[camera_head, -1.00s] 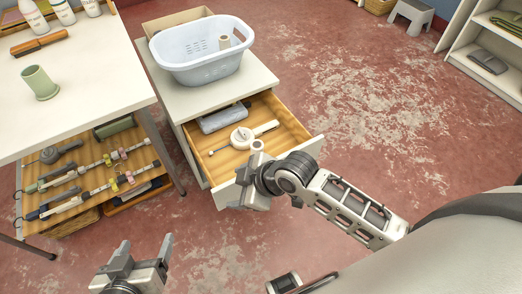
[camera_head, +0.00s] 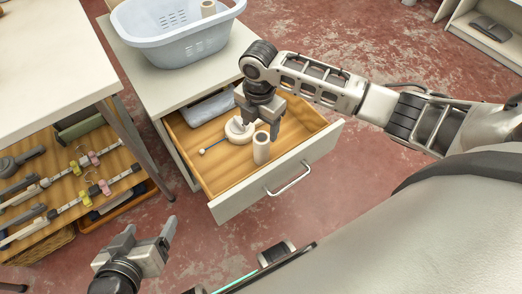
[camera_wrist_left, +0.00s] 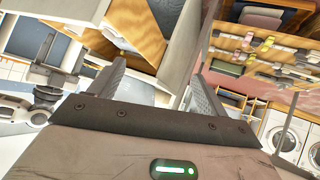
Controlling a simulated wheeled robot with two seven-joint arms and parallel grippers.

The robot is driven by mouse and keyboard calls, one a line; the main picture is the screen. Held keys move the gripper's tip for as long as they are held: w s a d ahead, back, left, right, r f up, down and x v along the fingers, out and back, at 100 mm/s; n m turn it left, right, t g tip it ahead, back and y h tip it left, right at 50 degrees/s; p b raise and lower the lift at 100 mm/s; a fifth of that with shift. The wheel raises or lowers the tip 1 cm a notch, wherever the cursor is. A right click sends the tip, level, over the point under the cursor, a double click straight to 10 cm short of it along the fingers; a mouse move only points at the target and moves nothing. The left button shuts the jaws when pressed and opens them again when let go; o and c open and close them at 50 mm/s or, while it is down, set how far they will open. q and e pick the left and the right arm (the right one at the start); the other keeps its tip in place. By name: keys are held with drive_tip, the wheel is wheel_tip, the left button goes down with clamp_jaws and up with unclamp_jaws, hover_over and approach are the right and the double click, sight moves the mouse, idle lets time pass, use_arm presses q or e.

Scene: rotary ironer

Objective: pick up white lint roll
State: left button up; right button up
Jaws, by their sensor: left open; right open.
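A white lint roll (camera_head: 261,148) stands upright in the open wooden drawer (camera_head: 222,178), near its front. My right gripper (camera_head: 260,127) is open and points down over the drawer, just behind and above the roll. In this view one finger comes close to the roll's top; I cannot tell whether they touch. Nothing shows between its fingers. A similar pale roll (camera_head: 208,8) stands in the light blue basket (camera_head: 180,45) on the cabinet. My left gripper (camera_head: 150,240) is open and empty, low at the left; its fingers also show in the left wrist view (camera_wrist_left: 158,95).
A white round tool (camera_head: 238,131) with a thin rod lies in the drawer beside the roll, partly behind my right gripper. A grey-blue item (camera_head: 208,107) lies at the drawer's back. The drawer front has a metal handle (camera_head: 288,178). A table (camera_head: 45,60) with a cluttered shelf stands left.

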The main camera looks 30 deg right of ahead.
sight(262, 137)
wheel_tip(262, 137, down, 4)
drive_tip(key=shift+d+f+b, duration=0.1)
drive_tip(key=shift+b, duration=0.5)
drive_tip(key=f, duration=0.1)
drive_tip(key=f+b, duration=0.1)
drive_tip(key=f, duration=0.1)
drive_tip(key=shift+d+f+b, duration=0.25)
drive_tip(key=shift+f+b, duration=0.05)
drive_tip(key=shift+b, duration=0.05)
drive_tip(key=shift+f, duration=0.3)
drive_tip(key=shift+w+r, duration=0.1)
drive_tip(key=c, duration=1.1)
use_arm(q)
drive_tip(key=shift+w+d+t+h, duration=0.25)
drive_tip(key=shift+d+t+h, duration=0.15)
drive_tip(key=shift+d+t, duration=0.1)
